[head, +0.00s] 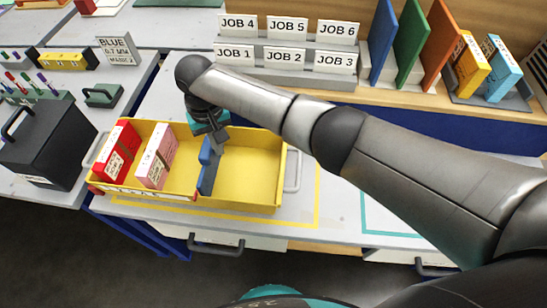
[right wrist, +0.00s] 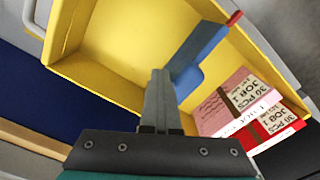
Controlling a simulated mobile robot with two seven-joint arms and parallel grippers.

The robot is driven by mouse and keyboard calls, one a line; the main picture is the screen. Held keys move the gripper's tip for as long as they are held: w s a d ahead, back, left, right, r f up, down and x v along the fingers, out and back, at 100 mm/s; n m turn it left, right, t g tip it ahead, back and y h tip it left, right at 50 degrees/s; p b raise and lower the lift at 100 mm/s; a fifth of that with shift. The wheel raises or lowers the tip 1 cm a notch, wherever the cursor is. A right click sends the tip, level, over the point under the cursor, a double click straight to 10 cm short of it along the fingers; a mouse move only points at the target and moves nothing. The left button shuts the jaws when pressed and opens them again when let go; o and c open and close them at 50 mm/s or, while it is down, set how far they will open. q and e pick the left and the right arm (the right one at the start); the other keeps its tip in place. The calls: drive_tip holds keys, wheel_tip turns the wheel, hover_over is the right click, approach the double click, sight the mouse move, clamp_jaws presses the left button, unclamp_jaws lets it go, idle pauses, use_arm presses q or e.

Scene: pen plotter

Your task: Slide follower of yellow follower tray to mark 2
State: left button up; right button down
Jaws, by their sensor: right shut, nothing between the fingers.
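The yellow follower tray (head: 245,197) stands on the grey table in the head view, and its yellow wall (right wrist: 105,80) fills much of the right wrist view. The blue follower (head: 208,168) stands across the tray near its middle; it also shows in the right wrist view (right wrist: 198,52), with a red tip at one end. My right gripper (head: 217,142) is shut and empty, reaching down into the tray at the follower's right side. In the right wrist view its fingertips (right wrist: 160,78) are beside the follower; I cannot tell whether they touch. Marks on the front strip are unreadable. My left gripper is not in view.
A pink box (head: 156,156) and a red box (head: 117,150) stand in the tray's left part, left of the follower. The tray's right part is empty. A black case (head: 45,150) stands to the left. Job card holders (head: 285,60) stand behind.

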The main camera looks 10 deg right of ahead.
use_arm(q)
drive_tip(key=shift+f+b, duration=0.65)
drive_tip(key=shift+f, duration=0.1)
use_arm(e)
drive_tip(key=shift+w+a, duration=0.15)
drive_tip(key=shift+a, duration=0.4)
drive_tip(key=shift+w+a, duration=0.15)
drive_tip(key=shift+a, duration=0.4)
use_arm(q)
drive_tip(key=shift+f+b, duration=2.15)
drive_tip(key=shift+b, duration=0.05)
use_arm(e)
drive_tip(key=shift+w+a, duration=0.25)
drive_tip(key=shift+a, duration=0.7)
drive_tip(key=shift+w+a, duration=0.25)
drive_tip(key=shift+a, duration=0.7)
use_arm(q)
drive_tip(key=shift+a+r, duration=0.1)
